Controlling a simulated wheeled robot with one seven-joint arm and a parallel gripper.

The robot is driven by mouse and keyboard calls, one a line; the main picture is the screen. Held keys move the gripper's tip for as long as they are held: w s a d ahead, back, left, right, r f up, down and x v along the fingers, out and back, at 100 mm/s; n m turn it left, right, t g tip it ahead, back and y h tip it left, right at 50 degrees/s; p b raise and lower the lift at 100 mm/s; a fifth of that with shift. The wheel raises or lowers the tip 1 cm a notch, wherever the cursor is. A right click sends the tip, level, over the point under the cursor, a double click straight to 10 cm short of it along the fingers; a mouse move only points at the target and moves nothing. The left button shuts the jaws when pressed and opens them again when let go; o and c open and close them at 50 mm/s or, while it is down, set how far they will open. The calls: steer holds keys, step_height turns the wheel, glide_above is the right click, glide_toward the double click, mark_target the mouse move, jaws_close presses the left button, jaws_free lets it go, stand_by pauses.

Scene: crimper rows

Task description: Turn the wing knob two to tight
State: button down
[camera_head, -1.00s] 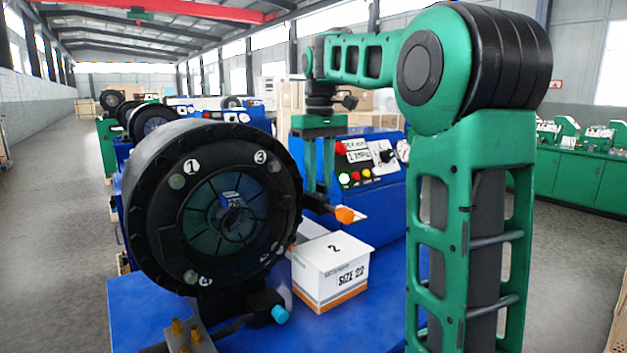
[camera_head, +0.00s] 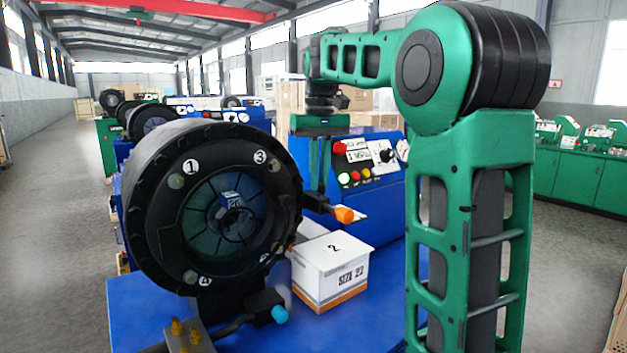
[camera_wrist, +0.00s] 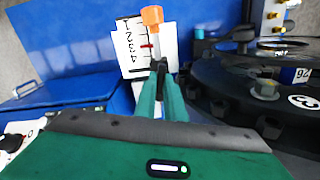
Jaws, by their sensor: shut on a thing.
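My gripper (camera_head: 319,198) points down and is shut on the dark part. Its green fingers (camera_wrist: 160,88) hide much of the knob body. The white card with a marked scale (camera_wrist: 132,48) lies behind the knob in the wrist view.
A large black crimping head (camera_head: 160,170) with numbered marks stands close left of my gripper. A white box labelled SIZE 22 (camera_head: 328,285) sits on the blue bench (camera_head: 240,335) below the knob. A control panel (camera_head: 372,165) with coloured buttons is behind.

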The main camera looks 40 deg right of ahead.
steer(key=m, duration=0.7)
steer(key=shift+a, duration=0.1)
steer(key=m, duration=0.4)
steer(key=shift+r, duration=0.1)
steer(key=shift+m, duration=1.8)
steer(key=c, duration=1.8)
jaws_free()
steer(key=shift+w+a, duration=0.1)
steer(key=shift+c, duration=0.2)
steer(key=shift+r, duration=0.1)
